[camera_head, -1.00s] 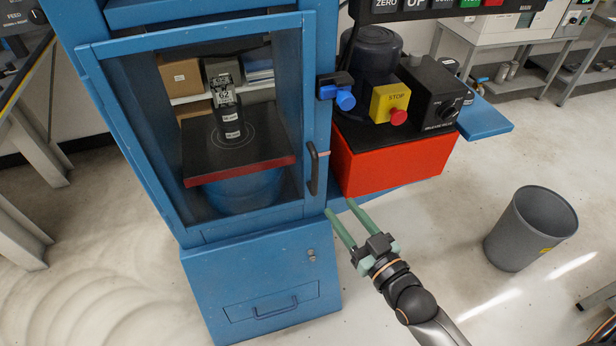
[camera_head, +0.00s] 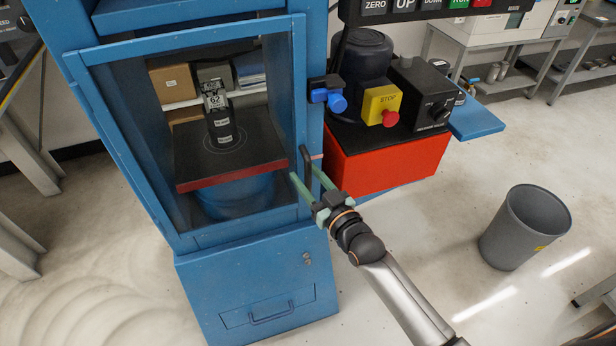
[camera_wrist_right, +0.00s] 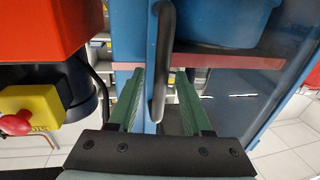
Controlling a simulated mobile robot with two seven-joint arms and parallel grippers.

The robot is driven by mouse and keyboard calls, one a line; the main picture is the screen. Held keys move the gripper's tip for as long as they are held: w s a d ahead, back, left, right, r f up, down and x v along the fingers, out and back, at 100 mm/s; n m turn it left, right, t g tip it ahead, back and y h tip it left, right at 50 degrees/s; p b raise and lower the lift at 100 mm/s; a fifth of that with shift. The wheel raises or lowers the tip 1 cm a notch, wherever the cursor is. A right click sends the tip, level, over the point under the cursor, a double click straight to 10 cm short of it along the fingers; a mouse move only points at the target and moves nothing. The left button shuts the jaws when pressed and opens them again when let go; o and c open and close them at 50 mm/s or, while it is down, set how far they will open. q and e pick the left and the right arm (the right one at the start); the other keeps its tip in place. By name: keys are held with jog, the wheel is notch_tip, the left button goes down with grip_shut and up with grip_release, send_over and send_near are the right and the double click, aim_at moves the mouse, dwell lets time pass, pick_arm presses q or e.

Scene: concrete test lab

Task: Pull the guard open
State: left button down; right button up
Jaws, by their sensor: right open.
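The guard (camera_head: 185,238) is a blue-framed clear door on the front of a blue machine, and it looks shut. Its black bar handle (camera_head: 307,168) is upright on the door's right side. My right gripper (camera_head: 303,178) is open, with its green fingers at the handle. In the right wrist view the handle (camera_wrist_right: 161,65) runs between the two spread fingers of the gripper (camera_wrist_right: 160,95), and a gap shows on both sides. My left gripper is not in view.
A red box (camera_head: 385,160) with a yellow stop button housing (camera_head: 380,103) stands right of the door. A blue latch knob (camera_head: 337,103) sits above the handle. A grey bin (camera_head: 525,228) stands on the floor at right. Floor in front is clear.

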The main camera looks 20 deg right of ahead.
grip_shut()
dwell(0.4)
dwell(1.0)
